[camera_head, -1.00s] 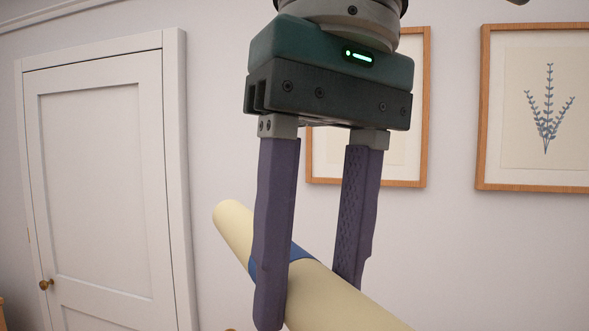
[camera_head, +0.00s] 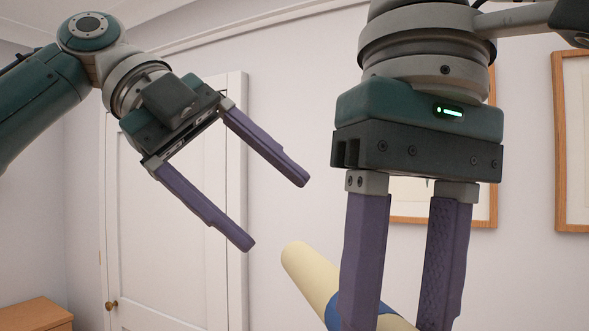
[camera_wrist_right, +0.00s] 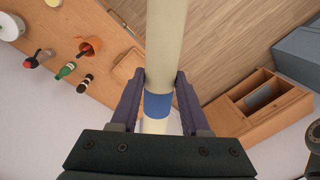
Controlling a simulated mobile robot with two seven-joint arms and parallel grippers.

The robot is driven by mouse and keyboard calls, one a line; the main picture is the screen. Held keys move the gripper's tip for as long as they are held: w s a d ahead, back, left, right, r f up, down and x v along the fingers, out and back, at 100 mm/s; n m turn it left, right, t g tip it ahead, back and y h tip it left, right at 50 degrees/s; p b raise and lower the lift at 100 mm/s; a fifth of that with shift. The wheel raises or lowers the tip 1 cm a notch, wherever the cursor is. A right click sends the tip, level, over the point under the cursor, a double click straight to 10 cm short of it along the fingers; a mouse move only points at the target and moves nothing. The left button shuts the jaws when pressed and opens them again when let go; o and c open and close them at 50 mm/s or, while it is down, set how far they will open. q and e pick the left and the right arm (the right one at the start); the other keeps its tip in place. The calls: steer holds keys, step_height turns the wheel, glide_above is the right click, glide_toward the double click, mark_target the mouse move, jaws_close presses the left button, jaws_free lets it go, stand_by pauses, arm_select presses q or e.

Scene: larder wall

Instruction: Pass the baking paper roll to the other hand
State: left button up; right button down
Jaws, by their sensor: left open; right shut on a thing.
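The baking paper roll (camera_head: 306,270) is a long cream cylinder with a blue band around it. My right gripper (camera_head: 398,320) points down from the upper right of the head view and is shut on the roll near the band. In the right wrist view the roll (camera_wrist_right: 166,45) runs up the picture between the fingers, with the blue band between them. My left gripper (camera_head: 276,213) comes in from the left, open and empty, tilted down to the right. Its fingertips are above and left of the roll's near-left end, apart from it. The roll's lower right part is cut off in the head view.
A white door (camera_head: 165,210) and framed pictures (camera_head: 572,140) are on the wall behind. A wooden cabinet corner (camera_head: 35,315) shows at lower left. Below, the wrist view shows a wooden surface with bottles and an orange cup (camera_wrist_right: 90,45), and a wooden box (camera_wrist_right: 262,105).

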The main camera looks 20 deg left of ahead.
mark_target(315, 277)
arm_select(q)
steer(key=s+d+r+m+g, duration=0.2)
steer(key=s+m, duration=0.2)
steer(key=s, duration=0.1)
steer(key=shift+y, duration=0.3)
steer(key=x, duration=1.2)
steer(key=shift+s+a+f, duration=0.1)
steer(key=shift+a+f, duration=0.1)
steer(key=shift+a, duration=0.1)
steer(key=shift+r, duration=0.1)
jaws_close()
arm_select(e)
steer(key=shift+c, duration=1.5)
jaws_free()
